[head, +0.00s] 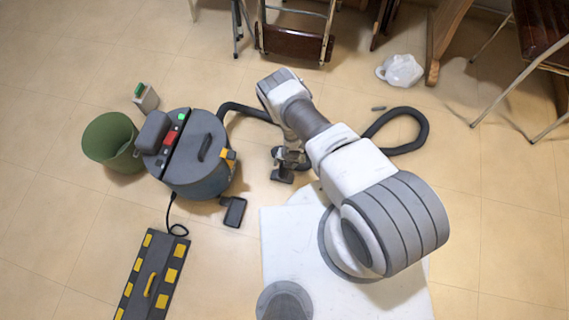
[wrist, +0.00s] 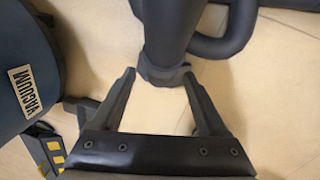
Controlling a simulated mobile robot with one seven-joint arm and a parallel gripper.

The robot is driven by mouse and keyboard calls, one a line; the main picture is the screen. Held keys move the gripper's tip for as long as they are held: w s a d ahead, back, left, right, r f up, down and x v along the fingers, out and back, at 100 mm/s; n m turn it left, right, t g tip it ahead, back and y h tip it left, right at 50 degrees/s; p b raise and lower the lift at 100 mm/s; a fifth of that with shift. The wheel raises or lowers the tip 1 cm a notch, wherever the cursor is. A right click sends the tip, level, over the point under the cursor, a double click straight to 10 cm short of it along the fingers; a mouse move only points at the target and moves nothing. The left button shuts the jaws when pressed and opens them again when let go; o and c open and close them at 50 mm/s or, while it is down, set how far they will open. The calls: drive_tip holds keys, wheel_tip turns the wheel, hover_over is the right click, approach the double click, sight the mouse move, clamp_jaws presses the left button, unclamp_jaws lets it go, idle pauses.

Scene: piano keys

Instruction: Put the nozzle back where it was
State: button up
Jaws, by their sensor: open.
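My gripper (head: 284,172) is low near the floor. In the wrist view my gripper (wrist: 159,76) is open, with visible gaps; contact with the tube cannot be told.
A green bin (head: 112,143) stands left of the vacuum. A dark flat piece (head: 235,212) lies before it.

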wheel_tip(320, 180, up, 10)
drive_tip(key=d+r+p, duration=0.1)
drive_tip(key=d+p, duration=0.1)
drive_tip(key=p, duration=0.3)
drive_tip(key=w+r+m+t+h, duration=0.1)
drive_tip(key=w+r+m, duration=0.3)
drive_tip(key=w+r, duration=0.4)
drive_tip(key=w+r+m+t, duration=0.25)
drive_tip(key=w+r, duration=0.45)
drive_tip(key=r, duration=0.4)
drive_tip(key=w+d+r+m+h, duration=0.15)
drive_tip(key=r+m, duration=0.25)
drive_tip(key=r, duration=0.7)
drive_tip(key=w+d+r+m, duration=0.2)
drive_tip(key=r+m, duration=0.3)
drive_tip(key=r, duration=0.7)
drive_tip(key=s+d+r+m, duration=0.2)
drive_tip(key=s+r+m, duration=0.35)
drive_tip(key=r, duration=0.55)
drive_tip(key=s+d+r+m, duration=0.35)
drive_tip(key=s+r, duration=0.35)
drive_tip(key=r, duration=0.4)
drive_tip(key=s+r+m, duration=0.4)
drive_tip(key=s, duration=0.6)
drive_tip(key=s+a+r+m+t, duration=0.1)
drive_tip(key=s+r+m, duration=0.3)
drive_tip(key=s, duration=0.6)
drive_tip(key=shift+a+m+y, duration=0.3)
drive_tip(key=shift+m+y, duration=0.15)
drive_tip(key=shift+m, duration=0.2)
